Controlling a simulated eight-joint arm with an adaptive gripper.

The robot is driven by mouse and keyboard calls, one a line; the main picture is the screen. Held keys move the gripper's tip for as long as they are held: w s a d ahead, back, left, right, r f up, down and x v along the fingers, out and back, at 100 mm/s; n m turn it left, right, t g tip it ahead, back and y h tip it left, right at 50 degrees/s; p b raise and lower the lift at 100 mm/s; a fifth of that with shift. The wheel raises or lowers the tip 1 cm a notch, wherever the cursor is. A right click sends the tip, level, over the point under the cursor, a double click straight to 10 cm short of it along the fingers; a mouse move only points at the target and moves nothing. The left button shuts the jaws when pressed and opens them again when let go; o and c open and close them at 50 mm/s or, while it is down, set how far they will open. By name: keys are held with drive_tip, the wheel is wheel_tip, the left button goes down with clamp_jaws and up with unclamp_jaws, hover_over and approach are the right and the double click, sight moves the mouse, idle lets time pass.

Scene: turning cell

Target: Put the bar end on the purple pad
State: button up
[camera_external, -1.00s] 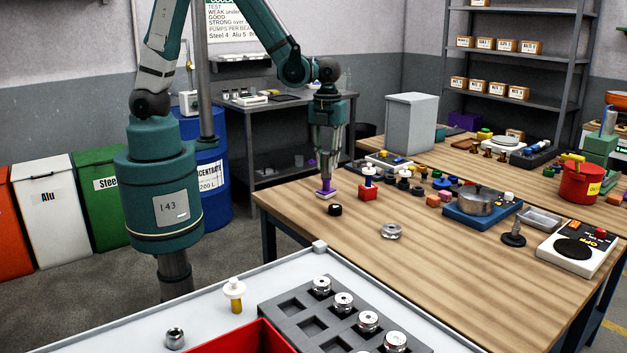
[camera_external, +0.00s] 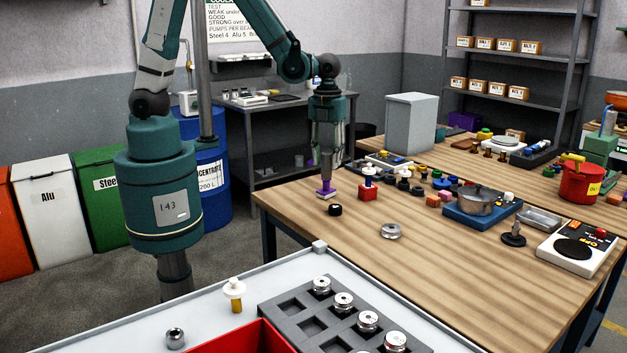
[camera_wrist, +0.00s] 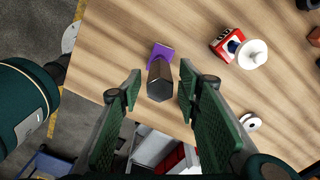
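The bar end (camera_wrist: 158,84) is a dark six-sided stub that sits between the fingers of my gripper (camera_wrist: 159,88) in the wrist view. A gap shows on each side of it, so the fingers are open around it and apart from it. The purple pad (camera_wrist: 166,50) shows just beyond and partly behind the bar end, which hides part of the pad. The stub appears to stand on the pad, but its foot is hidden. In the external view the purple pad (camera_external: 326,194) lies near the table's left corner, directly under my gripper (camera_external: 326,179).
A red block (camera_external: 368,193) with a blue and white plug stands right of the pad. A black round piece (camera_external: 335,210) and a silver disc (camera_external: 391,231) lie nearer the front. The table's left edge is close to the pad. The table's front middle is mostly clear.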

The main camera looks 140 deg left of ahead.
drive_tip(key=shift+r, duration=5.4)
drive_tip(key=shift+w+d+r, duration=0.15)
drive_tip(key=shift+d, duration=0.1)
drive_tip(key=w+d+r+n+t+y, duration=0.1)
drive_tip(key=w+d+r+n+t, duration=0.25)
drive_tip(key=d, duration=0.75)
drive_tip(key=w+d+r+n+g, duration=0.15)
drive_tip(key=w+d+r, duration=0.35)
drive_tip(key=d, duration=0.7)
drive_tip(key=s+d+r+n+t, duration=0.1)
drive_tip(key=s+d+n, duration=0.1)
drive_tip(key=d, duration=0.5)
drive_tip(key=s+d+r+n+t, duration=0.2)
drive_tip(key=d, duration=0.5)
drive_tip(key=s+d+r+n+t+h, duration=0.1)
drive_tip(key=s+d+n+t, duration=0.1)
drive_tip(key=d, duration=0.6)
drive_tip(key=shift+r+n, duration=0.3)
drive_tip(key=shift+n, duration=0.2)
